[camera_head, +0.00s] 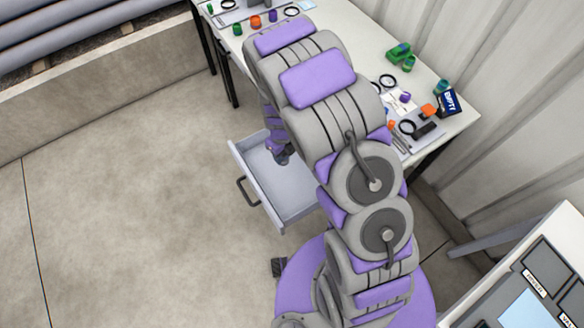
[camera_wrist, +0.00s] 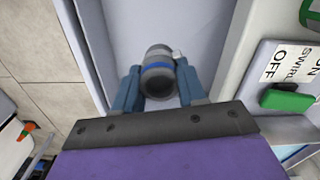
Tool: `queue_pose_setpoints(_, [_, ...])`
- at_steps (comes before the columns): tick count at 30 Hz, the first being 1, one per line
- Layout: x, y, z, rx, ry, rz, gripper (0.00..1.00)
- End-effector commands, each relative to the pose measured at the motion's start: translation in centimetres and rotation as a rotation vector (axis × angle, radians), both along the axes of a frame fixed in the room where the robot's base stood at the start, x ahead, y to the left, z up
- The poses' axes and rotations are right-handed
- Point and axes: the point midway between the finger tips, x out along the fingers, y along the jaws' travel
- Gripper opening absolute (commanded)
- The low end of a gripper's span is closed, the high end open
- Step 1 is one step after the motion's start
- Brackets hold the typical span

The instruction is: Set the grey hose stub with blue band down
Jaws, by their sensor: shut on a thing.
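The grey hose stub with blue band (camera_wrist: 158,72) is in the wrist view, between the two blue-grey fingers of my gripper (camera_wrist: 158,88). My gripper is shut on the stub. Behind the stub is the pale floor of an open drawer (camera_wrist: 190,35). The drawer also shows in the head view (camera_head: 300,205), under the workbench, with my gripper (camera_head: 282,157) pointing down at its upper part. The stub cannot be made out in the head view. I cannot tell whether the stub touches the drawer floor.
The white workbench (camera_head: 455,122) carries several small fittings, black rings and a dark box marked EMPTY (camera_head: 448,102). A panel with a green switch (camera_wrist: 287,100) is at the right of the wrist view. The floor left of the drawer (camera_head: 120,210) is clear.

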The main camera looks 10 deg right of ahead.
Motion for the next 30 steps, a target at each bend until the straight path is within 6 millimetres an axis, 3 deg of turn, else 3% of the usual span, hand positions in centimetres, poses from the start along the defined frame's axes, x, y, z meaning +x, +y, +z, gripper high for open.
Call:
queue_pose_setpoints(5, [-0.3, 0.2, -1.1, -0.006, 0.004, -0.059, 0.05])
queue_pose_setpoints(13, [-0.4, 0.4, -5.7, -0.008, 0.005, -0.061, 0.05])
queue_pose_setpoints(24, [-0.4, 0.2, -9.8, -0.007, 0.003, -0.059, 0.05])
queue_pose_setpoints(30, [-0.3, 0.3, -10.5, -0.008, 0.001, -0.059, 0.05])
